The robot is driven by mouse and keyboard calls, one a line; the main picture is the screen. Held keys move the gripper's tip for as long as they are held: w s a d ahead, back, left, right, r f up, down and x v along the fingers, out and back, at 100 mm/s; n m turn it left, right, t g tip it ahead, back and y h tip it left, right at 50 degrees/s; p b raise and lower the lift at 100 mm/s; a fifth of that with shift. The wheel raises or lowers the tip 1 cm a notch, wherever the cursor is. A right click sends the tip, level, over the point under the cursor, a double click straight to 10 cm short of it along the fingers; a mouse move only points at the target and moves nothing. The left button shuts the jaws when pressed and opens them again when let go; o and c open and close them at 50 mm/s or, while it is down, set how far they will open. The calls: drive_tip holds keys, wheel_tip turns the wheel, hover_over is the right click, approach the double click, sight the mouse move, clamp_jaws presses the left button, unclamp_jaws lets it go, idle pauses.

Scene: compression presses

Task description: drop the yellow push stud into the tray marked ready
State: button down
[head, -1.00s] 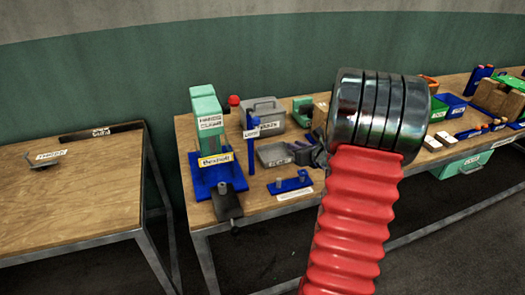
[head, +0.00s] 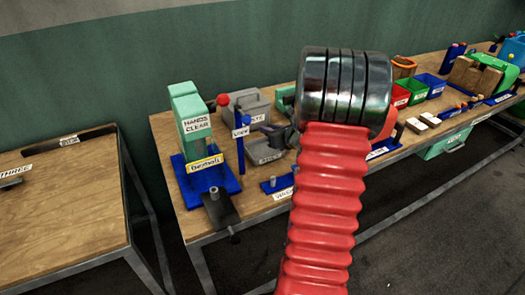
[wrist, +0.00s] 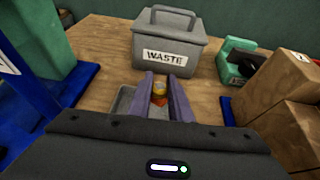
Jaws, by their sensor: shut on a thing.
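The yellow push stud (wrist: 159,88) is between the purple-grey fingers of my gripper (wrist: 160,95) in the wrist view, with an orange-red part below it. My gripper is shut on it. A shallow grey tray (wrist: 126,100) lies beneath and around the fingers there, partly hidden by them. In the head view the grey tray (head: 262,148) sits on the bench; its label is too small to read surely. My gripper (head: 277,134) shows there close to the tray's upper right side, partly behind my arm. The stud cannot be made out in the head view.
A grey waste box (wrist: 172,50) stands just behind the tray. A green press on a blue base (head: 190,125) and a blue post (head: 240,155) stand to the left. Brown blocks (wrist: 285,95) are close on the right. Coloured bins (head: 430,85) stand farther right.

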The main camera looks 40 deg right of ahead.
drive_tip(key=shift+w+a+f, duration=0.1)
drive_tip(key=shift+f, duration=2.9)
drive_tip(key=c, duration=1.5)
unclamp_jaws()
drive_tip(key=shift+c, duration=0.2)
drive_tip(key=v, duration=1.4)
drive_tip(key=shift+f, duration=0.15)
